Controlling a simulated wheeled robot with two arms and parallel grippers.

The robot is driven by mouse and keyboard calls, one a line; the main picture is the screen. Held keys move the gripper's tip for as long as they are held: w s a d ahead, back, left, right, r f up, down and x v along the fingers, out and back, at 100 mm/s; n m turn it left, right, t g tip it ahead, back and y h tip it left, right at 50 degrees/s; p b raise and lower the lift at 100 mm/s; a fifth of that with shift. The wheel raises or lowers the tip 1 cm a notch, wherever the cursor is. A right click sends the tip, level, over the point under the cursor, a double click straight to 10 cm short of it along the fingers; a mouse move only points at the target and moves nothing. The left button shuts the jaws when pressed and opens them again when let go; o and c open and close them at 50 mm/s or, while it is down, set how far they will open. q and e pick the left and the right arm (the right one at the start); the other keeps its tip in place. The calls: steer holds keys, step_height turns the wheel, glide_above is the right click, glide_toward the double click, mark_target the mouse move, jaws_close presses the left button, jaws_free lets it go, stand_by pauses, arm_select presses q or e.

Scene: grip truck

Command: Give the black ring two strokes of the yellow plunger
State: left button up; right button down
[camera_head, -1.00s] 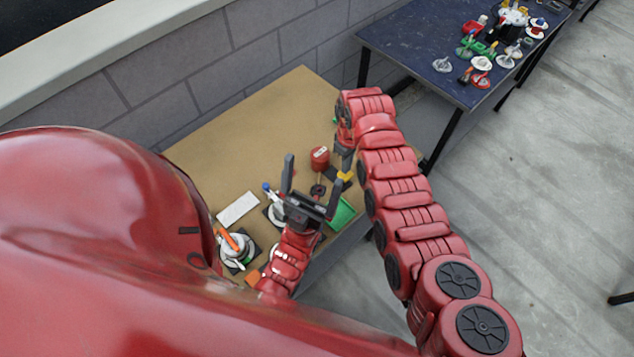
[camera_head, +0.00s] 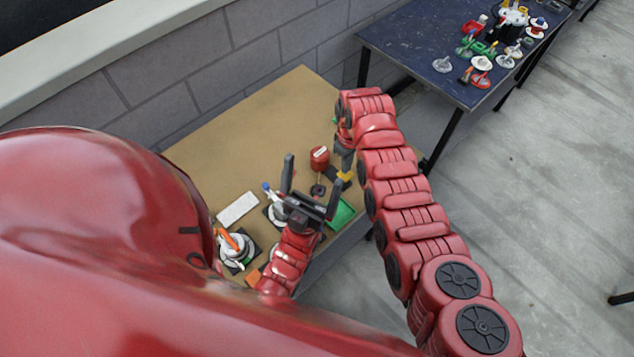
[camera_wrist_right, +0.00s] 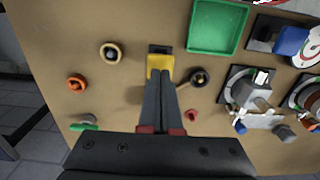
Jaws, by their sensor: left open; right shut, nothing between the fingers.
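The yellow plunger (camera_wrist_right: 160,64) has a dark end piece and lies below the tips of my right gripper (camera_wrist_right: 160,80) in the right wrist view. Those fingers are shut with nothing between them and overlap its near edge; I cannot tell whether they touch. The plunger also shows in the head view (camera_head: 346,176). The black ring (camera_wrist_right: 208,77) is just right of the fingers in the wrist view, apart from the plunger. It is a small dark spot in the head view (camera_head: 318,190). My left gripper (camera_head: 312,175) is open and empty, its fingers spread above the table's near side.
A green tray (camera_wrist_right: 217,26) lies near the plunger. A beige ring (camera_wrist_right: 110,52) and an orange ring (camera_wrist_right: 76,83) lie left of it in the wrist view. A red can (camera_head: 320,154) stands near the ring. The far part of the brown table (camera_head: 270,115) is clear.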

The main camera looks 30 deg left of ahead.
steer(key=shift+f+b, duration=1.75)
steer(key=shift+f, duration=0.3)
steer(key=shift+r, duration=0.1)
steer(key=shift+r+p, duration=1.05)
steer(key=shift+r, duration=0.1)
steer(key=shift+r+p, duration=0.4)
steer(key=shift+r, duration=0.45)
steer(key=shift+f, duration=0.25)
